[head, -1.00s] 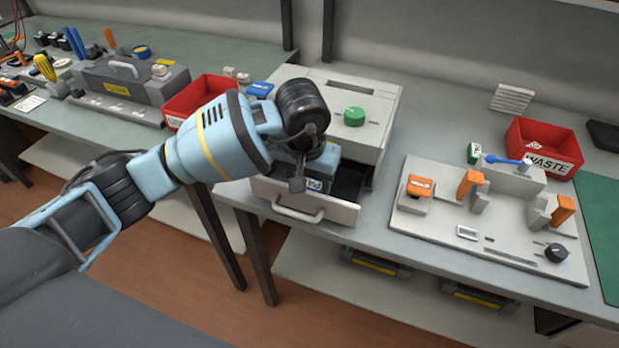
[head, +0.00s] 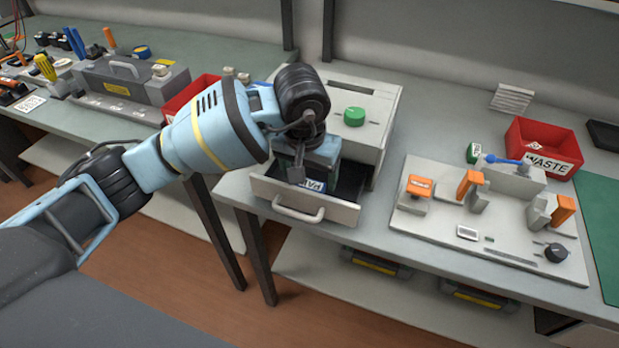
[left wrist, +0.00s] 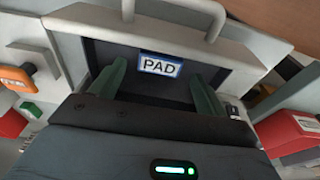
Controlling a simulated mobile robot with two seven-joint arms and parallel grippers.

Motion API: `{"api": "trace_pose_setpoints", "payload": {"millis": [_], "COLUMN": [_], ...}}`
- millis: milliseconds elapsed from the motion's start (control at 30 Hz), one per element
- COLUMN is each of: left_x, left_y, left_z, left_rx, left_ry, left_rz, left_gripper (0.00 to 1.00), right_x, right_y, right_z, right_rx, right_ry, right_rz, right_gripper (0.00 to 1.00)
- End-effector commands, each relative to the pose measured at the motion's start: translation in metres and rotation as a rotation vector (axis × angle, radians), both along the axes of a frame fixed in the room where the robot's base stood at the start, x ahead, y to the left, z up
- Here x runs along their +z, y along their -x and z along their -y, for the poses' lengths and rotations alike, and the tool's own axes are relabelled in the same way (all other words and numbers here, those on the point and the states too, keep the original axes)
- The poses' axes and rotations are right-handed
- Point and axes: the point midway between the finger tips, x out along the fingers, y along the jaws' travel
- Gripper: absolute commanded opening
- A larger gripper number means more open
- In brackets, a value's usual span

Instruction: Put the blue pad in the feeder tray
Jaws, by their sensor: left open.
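The feeder tray (head: 346,213) is a pulled-out drawer with a dark inside and a light front with a handle, below the grey machine. The blue pad (head: 312,186), with a white PAD label, lies inside it near the front wall. In the left wrist view the pad (left wrist: 160,65) shows label up between my green fingers. My left gripper (left wrist: 157,76) is open above the tray, its fingers apart on either side of the pad with visible gaps. In the head view the left gripper (head: 308,178) partly covers the tray. My right gripper is not in view.
The grey machine (head: 375,95) with a green knob stands behind the tray. A fixture board (head: 480,225) with orange clamps lies at right, beside a red WASTE bin (head: 545,145). Another red bin (head: 185,98) is behind my arm. The bench between machine and board is clear.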

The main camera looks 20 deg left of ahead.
Motion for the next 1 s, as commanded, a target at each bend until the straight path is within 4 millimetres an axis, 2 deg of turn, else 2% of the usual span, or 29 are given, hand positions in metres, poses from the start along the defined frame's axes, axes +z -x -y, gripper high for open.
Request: {"api": "trace_pose_setpoints", "payload": {"millis": [33,200,500,700,1000], "left_x": [0.012,0.047,0.088,0.095,0.094], "left_y": [0.001,0.006,0.013,0.014,0.014], "left_z": [0.0,0.0,0.0,0.0,0.0], "left_rx": [-0.002,-0.002,0.0,-0.001,0.0], "left_ry": [-0.001,0.0,0.0,0.0,0.0], "left_rz": [0.007,0.005,0.002,0.0,0.0], "left_gripper": [0.75,0.75,0.75,0.75,0.75], "right_x": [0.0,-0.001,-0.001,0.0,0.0], "right_y": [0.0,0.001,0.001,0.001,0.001], "right_z": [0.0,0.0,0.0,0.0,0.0], "right_rx": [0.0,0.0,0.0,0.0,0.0], "right_ry": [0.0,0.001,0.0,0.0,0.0], "right_rz": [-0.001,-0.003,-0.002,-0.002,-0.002], "right_gripper": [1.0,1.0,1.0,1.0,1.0]}}
